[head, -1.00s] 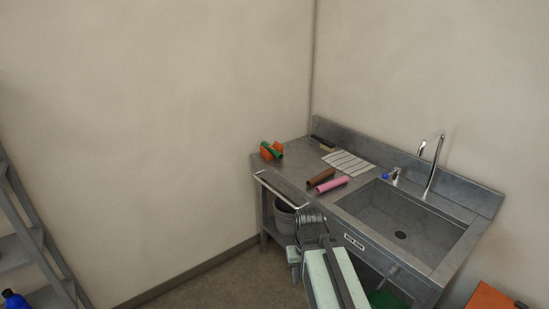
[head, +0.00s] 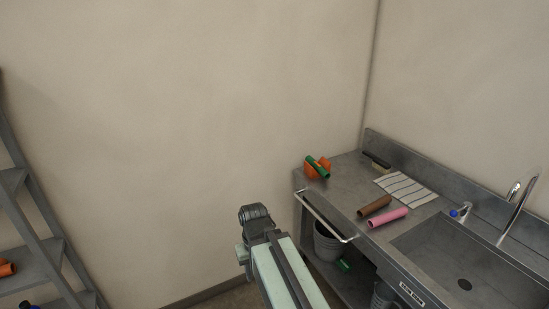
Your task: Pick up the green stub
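The green stub (head: 318,167) is a short tube at the left end of the steel sink counter (head: 343,192). It lies tilted on an orange holder (head: 311,172), near the counter's back left corner. My arm rises from the bottom of the view, left of the counter and apart from the stub. The end of the arm shows as a dark rounded joint; my gripper's fingers cannot be made out.
A brown tube (head: 375,206) and a pink tube (head: 388,218) lie near the counter's front edge, by a striped cloth (head: 405,189). A towel rail (head: 325,217) juts from the front. The sink basin (head: 460,262) is at right, a grey shelf (head: 38,262) at left.

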